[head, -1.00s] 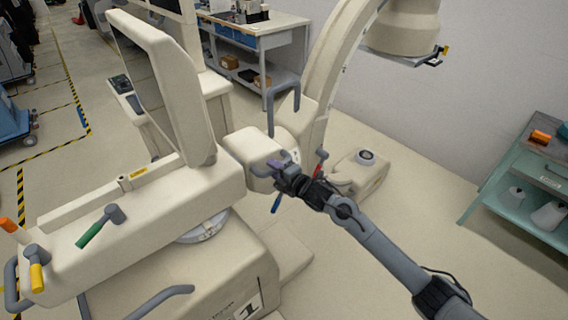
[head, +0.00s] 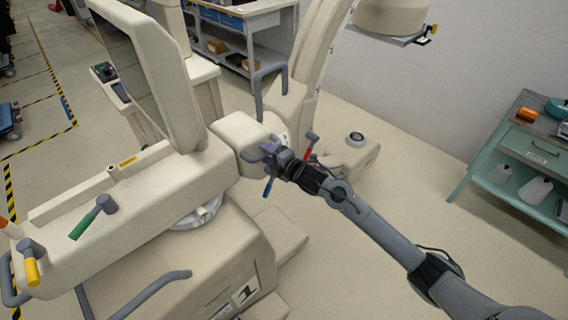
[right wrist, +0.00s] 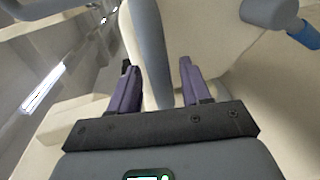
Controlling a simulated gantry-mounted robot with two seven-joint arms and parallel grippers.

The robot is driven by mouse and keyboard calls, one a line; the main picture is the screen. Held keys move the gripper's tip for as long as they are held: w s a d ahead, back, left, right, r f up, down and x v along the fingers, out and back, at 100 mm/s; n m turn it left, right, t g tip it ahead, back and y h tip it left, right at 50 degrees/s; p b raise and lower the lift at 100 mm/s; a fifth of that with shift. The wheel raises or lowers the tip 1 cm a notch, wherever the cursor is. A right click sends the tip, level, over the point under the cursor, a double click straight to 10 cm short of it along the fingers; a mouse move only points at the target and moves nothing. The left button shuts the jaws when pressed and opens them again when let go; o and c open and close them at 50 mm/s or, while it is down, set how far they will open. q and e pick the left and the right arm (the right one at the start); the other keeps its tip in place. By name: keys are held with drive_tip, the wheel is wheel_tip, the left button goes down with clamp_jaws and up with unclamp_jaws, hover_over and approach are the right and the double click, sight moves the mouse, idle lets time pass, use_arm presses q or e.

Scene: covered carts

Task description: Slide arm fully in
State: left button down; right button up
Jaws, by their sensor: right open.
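The cream horizontal arm (head: 130,205) of the C-arm machine carries green (head: 83,226) and yellow (head: 32,271) levers. Its block-shaped end (head: 232,136) meets the big curved C-arm (head: 318,50). A grey bar handle (head: 250,156) is at this end. My right gripper (head: 270,151) is there, open, its purple fingers on either side of a grey bar. In the right wrist view that bar (right wrist: 148,45) runs between the fingers (right wrist: 157,72); whether they touch it I cannot tell. A blue-tipped lever (head: 268,187) and a red lever (head: 308,152) are close to the gripper. My left gripper is out of view.
A teal cart (head: 525,150) with bottles is at the right. A workbench (head: 245,20) is at the back. The machine's base foot (head: 350,158) is behind my gripper.

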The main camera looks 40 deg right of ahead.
drive_tip(key=a+v, duration=0.1)
drive_tip(key=v, duration=0.8)
drive_tip(key=shift+s+d+p, duration=0.25)
drive_tip(key=shift+d+p, duration=0.15)
idle(0.7)
drive_tip(key=s+a+f+m+g, duration=0.45)
drive_tip(key=s+a+f, duration=0.65)
drive_tip(key=s+f, duration=0.3)
drive_tip(key=s+a+m+g+h, duration=0.2)
drive_tip(key=s+m+g, duration=0.5)
drive_tip(key=s+m, duration=0.75)
drive_tip(key=s+r+p, duration=0.2)
drive_tip(key=r+p, duration=1.3)
drive_tip(key=s+r+n+p, duration=0.1)
drive_tip(key=r+p, duration=1.4)
drive_tip(key=shift+s+a+r+n+p, duration=0.15)
drive_tip(key=shift+s+r+n+p, duration=0.15)
drive_tip(key=shift+s+r+p, duration=0.1)
